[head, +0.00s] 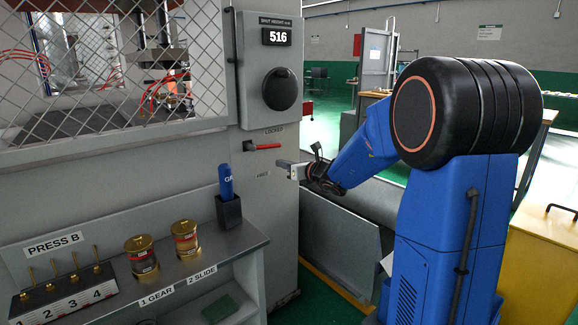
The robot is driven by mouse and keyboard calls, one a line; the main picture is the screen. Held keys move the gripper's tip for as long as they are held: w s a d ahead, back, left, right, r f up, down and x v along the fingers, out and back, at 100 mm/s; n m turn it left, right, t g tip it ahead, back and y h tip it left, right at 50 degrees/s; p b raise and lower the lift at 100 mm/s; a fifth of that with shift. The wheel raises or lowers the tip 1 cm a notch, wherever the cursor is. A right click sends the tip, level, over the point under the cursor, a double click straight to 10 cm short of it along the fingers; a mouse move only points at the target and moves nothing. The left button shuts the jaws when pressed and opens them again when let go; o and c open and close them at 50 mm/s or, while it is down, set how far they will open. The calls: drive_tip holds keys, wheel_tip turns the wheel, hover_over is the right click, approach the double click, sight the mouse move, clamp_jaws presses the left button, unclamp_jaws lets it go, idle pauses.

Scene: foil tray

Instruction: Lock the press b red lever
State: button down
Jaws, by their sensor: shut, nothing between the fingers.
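The red lever (266,147) is on the front of press B's grey column (255,205). It sticks out about level to the right from a dark pivot. A label that seems to read LOCKED is above it, and a smaller label, hard to read, is below it. My gripper (282,165) is shut and empty. In the picture it is just below and to the right of the lever's free end. A gap shows between them; the depth of this gap cannot be told.
Above the lever are a black knob (282,89) and a display reading 516 (277,37). Below left, a shelf (110,283) bears two brass pots (187,240) (141,257), a dark holder (229,211) with a blue item, and a numbered block (66,290). Mesh guarding (110,80) covers the press opening.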

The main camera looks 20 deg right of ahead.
sight(264, 146)
drive_tip(key=x, duration=0.5)
drive_tip(key=shift+s+d+r, duration=0.1)
drive_tip(key=shift+s+r, duration=0.05)
drive_tip(key=shift+r, duration=0.45)
drive_tip(key=shift+s+d+r, duration=0.1)
drive_tip(key=shift+s+r, duration=0.05)
drive_tip(key=shift+r, duration=0.45)
drive_tip(key=shift+s+d+r, duration=0.1)
drive_tip(key=shift+r, duration=0.7)
